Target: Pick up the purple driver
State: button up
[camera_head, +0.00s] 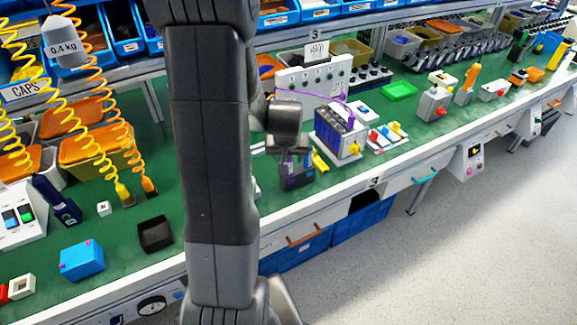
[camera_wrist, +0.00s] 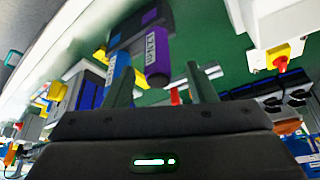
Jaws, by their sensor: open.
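The purple driver (camera_wrist: 157,58), with a white label on its handle, shows in the wrist view between my two fingers. A blue driver (camera_wrist: 117,68) with a similar label stands beside it, close to and partly behind my left finger. Both handles rise from a dark holder with purple on it (camera_wrist: 150,16). My gripper (camera_wrist: 162,84) is open, and I see no finger pressing on the purple handle. In the head view my gripper (camera_head: 289,157) is above the dark and purple holder (camera_head: 297,180), and the drivers are hard to make out there.
An open black box (camera_head: 155,234) and a blue box (camera_head: 82,260) are at left. The bench's white front edge (camera_head: 385,172) is near.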

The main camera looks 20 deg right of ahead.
jog(key=shift+p+x, duration=0.45)
jog(key=shift+x, duration=1.9)
jog(key=shift+s, duration=0.1)
jog(key=shift+c, duration=0.2)
jog(key=c, duration=1.1)
